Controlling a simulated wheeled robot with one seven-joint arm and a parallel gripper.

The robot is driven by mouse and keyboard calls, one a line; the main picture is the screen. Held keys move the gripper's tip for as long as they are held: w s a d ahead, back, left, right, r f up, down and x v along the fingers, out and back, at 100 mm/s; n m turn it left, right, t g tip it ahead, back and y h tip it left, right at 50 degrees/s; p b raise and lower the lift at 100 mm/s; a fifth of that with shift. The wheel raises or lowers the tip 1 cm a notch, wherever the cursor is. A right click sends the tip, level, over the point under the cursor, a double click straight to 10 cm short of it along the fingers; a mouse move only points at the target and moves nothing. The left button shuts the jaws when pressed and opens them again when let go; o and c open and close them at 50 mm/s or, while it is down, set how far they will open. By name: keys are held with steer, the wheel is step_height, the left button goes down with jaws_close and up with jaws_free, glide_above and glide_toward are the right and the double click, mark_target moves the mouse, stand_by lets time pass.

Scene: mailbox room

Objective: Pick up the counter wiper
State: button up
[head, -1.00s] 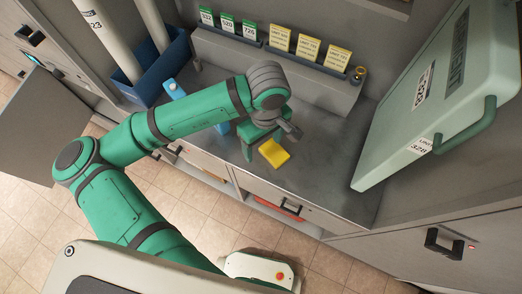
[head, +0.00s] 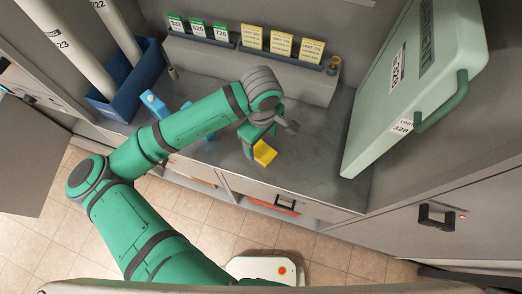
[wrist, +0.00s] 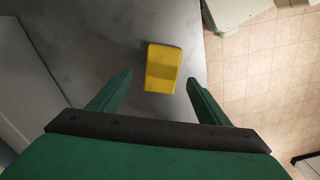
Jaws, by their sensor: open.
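A yellow block-like thing, which I take to be the counter wiper (head: 264,154), lies on the grey counter near its front edge. It shows whole in the wrist view (wrist: 163,68), ahead of and roughly between the fingertips. My gripper (head: 257,142) is over the counter just by the wiper and covers part of it in the head view. In the wrist view my gripper (wrist: 160,77) is open, with one green finger on each side and nothing held. Whether the fingers are down at the wiper's height I cannot tell.
A blue bottle-like object (head: 153,104) stands on the counter to the left, near a blue bin (head: 127,82) holding rolls. A ledge with green and yellow cards (head: 282,45) runs along the back. A large pale green box-like door (head: 415,85) with a handle stands at the right.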

mark_target(261, 150)
steer(key=f, duration=0.4)
steer(key=shift+s+f, duration=0.1)
steer(key=shift+s, duration=0.1)
steer(key=c, duration=1.2)
steer(key=shift+c, duration=0.2)
